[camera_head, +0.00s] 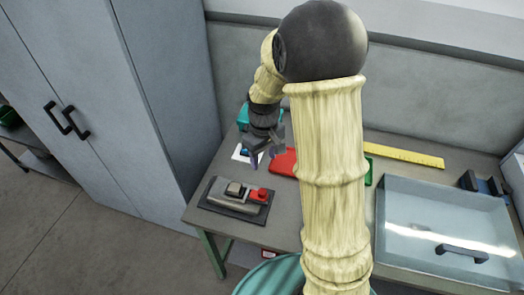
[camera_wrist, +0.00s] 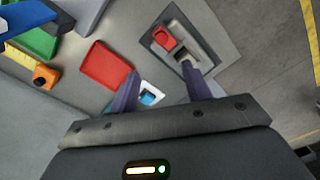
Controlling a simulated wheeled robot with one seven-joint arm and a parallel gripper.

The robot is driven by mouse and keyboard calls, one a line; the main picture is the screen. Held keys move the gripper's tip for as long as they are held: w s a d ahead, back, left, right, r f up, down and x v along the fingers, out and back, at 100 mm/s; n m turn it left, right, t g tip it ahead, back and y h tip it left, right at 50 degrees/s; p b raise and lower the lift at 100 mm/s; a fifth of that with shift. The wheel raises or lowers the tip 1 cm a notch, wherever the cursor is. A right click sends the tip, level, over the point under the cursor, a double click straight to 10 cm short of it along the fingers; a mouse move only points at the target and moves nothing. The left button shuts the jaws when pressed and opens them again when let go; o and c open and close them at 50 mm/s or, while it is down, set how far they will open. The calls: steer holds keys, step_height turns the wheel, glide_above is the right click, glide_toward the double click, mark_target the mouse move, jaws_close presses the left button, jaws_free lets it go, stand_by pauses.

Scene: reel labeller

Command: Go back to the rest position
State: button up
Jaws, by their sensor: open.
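My gripper (camera_head: 264,160) hangs above the left part of the grey table (camera_head: 205,218), at the end of my cream-sleeved arm. In the wrist view its two purple-grey fingers (camera_wrist: 160,92) are spread apart with nothing held between them. Beyond the fingertips lies a dark plate with a grey device and a red part (camera_wrist: 163,38); in the head view this device (camera_head: 236,194) sits near the table's left front. A small blue item on a white square (camera_wrist: 150,97) shows beside one finger. My arm hides the middle of the table in the head view.
A red tray (camera_wrist: 105,65) and a green tray (camera_wrist: 38,42) lie near the gripper. A yellow ruler-like strip (camera_head: 403,155) lies at the back. A clear-lidded box (camera_head: 440,215) fills the right. Grey cabinets (camera_head: 120,100) stand left; a wall (camera_head: 430,100) is behind.

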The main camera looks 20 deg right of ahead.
steer(key=shift+s, duration=0.1)
steer(key=s+r+m+t, duration=0.2)
steer(key=s+r+m, duration=0.2)
steer(key=s, duration=0.8)
steer(key=shift+s+d+m+t, duration=0.2)
steer(key=shift+d+m+t, duration=0.1)
steer(key=shift+d+m, duration=0.15)
